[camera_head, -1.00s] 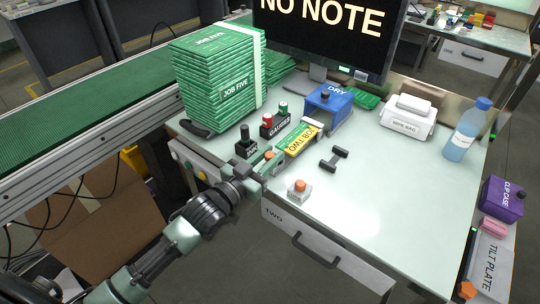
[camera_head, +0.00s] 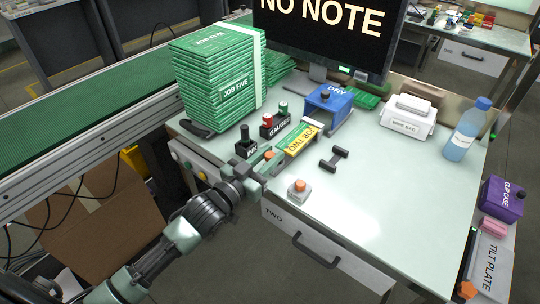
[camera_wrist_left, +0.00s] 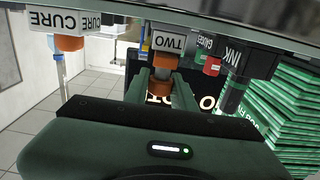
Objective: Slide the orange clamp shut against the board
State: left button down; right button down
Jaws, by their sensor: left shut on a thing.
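The orange clamp (camera_head: 269,155) shows as a small orange piece at the near left end of the green and yellow board marked JOB TWO (camera_head: 298,141). My left gripper (camera_head: 263,165) is at that end of the board, low over the bench's front edge. In the left wrist view, the gripper (camera_wrist_left: 160,88) is shut on an orange piece (camera_wrist_left: 160,93), which I take to be the clamp. My right gripper is not in view.
A black INK bottle (camera_head: 245,143) stands close left of the gripper, with the GAUGES holder (camera_head: 274,126) behind. A white block with an orange top (camera_head: 299,189) and a black dumbbell-shaped piece (camera_head: 333,160) are to the right. The right of the bench is mostly clear.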

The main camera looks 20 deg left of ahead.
aim_at(267, 159)
pick_arm(q)
jog(key=x, duration=0.3)
jog(key=shift+w+r, duration=0.1)
jog(key=shift+w, duration=0.05)
jog(key=shift+r, duration=0.1)
jog(key=c, duration=1.3)
grip_release()
jog(key=shift+o, duration=0.7)
jog(key=shift+w+d, duration=0.15)
jog(key=shift+w, duration=0.05)
jog(key=shift+v, duration=3.95)
